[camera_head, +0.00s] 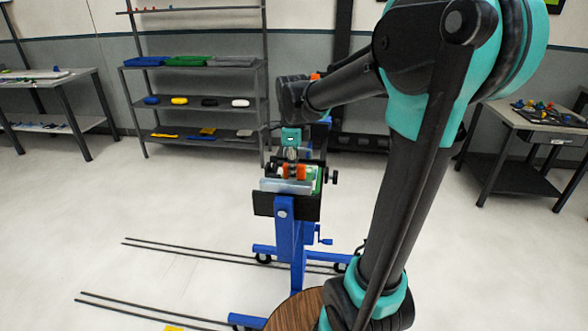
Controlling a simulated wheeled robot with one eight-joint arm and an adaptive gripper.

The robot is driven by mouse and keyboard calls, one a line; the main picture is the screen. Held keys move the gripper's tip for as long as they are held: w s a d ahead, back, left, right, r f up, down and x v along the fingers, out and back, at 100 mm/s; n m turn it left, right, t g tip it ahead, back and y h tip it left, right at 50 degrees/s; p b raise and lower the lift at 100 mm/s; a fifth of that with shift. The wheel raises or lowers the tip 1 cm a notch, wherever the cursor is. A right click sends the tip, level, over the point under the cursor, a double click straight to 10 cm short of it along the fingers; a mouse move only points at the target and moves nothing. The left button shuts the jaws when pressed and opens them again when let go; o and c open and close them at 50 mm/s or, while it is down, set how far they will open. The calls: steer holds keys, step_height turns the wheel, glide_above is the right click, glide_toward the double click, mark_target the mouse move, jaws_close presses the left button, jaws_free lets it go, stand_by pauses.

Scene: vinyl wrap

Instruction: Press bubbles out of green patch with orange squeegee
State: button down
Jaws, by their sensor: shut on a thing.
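My gripper (292,164) hangs at the end of my arm over a black-topped blue stand (286,240) in the middle of the view. It is shut on the orange squeegee (301,172), whose orange parts show at the fingertips. A piece of the green patch (318,180) shows just right of the gripper on top of the stand. The gripper and a pale panel edge (285,187) hide most of the patch. Whether the squeegee's edge touches the patch, and any bubbles, are too small to tell.
A dark knob (333,177) sticks out at the stand's right side. The stand's blue legs have casters, and dark rails (165,249) run along the floor. A shelf rack (194,104) stands behind left; tables stand at left (45,80) and right (530,115). Floor between is clear.

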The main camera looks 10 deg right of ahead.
steer(key=shift+s+a, duration=0.15)
steer(key=shift+s, duration=0.35)
stand_by(0.4)
steer(key=shift+s+a, duration=0.1)
steer(key=shift+s, duration=0.25)
step_height(320, 180, up, 7)
stand_by(0.8)
